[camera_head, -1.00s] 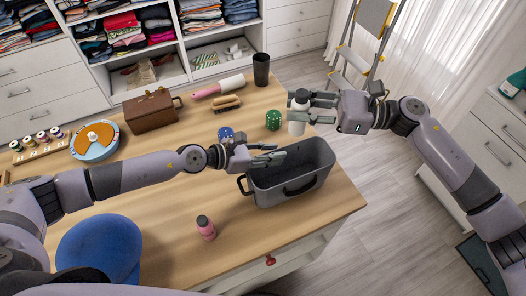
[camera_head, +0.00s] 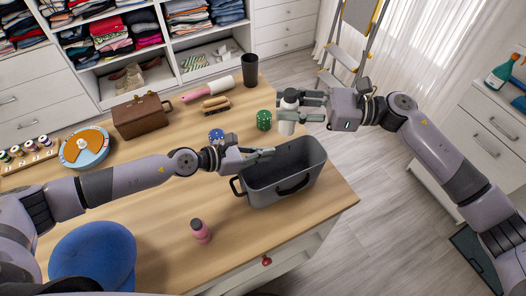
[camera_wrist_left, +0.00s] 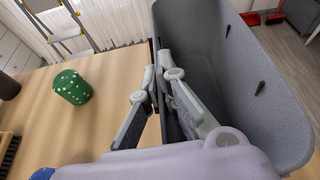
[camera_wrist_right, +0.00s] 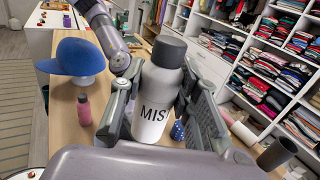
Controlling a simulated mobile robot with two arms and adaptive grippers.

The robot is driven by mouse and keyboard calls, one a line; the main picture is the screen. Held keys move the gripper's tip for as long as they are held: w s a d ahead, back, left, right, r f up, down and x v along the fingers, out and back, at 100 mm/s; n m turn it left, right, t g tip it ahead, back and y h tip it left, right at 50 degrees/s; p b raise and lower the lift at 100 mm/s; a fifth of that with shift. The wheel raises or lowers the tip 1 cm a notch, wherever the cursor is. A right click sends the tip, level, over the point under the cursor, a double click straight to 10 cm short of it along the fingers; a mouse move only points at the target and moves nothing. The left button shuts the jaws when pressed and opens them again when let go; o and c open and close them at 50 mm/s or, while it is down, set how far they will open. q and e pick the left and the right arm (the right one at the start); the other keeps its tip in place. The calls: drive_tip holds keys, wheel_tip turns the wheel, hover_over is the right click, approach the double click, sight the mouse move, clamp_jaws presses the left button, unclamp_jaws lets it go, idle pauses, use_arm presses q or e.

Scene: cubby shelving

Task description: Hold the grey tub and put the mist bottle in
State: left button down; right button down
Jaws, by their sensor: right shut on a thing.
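The grey tub (camera_head: 262,192) stands on the table near its right edge, open at the top and looking empty. My left gripper (camera_head: 268,154) is at the tub's left rim. In the left wrist view its fingers (camera_wrist_left: 160,105) are apart, one on each side of the tub's wall (camera_wrist_left: 225,60); I cannot tell if they touch it. My right gripper (camera_head: 284,108) is shut on the white mist bottle (camera_head: 287,127), holding it roughly upright beyond the tub's far side. In the right wrist view the bottle (camera_wrist_right: 156,95) shows a dark cap and the letters "MIS".
A pink bottle (camera_head: 200,231) stands in front. A brush (camera_head: 216,104), a dark cup (camera_head: 250,70) and a brown case (camera_head: 142,115) are farther back. The front middle of the table is mostly clear.

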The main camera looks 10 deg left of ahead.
drive_tip(key=shift+f, duration=0.1)
wheel_tip(320, 180, down, 13)
idle(1.5)
drive_tip(key=c, duration=1.1)
unclamp_jaws()
drive_tip(key=shift+d, duration=0.1)
drive_tip(key=d, duration=1.1)
drive_tip(key=shift+w+d, duration=0.4)
use_arm(q)
drive_tip(key=c, duration=1.7)
unclamp_jaws()
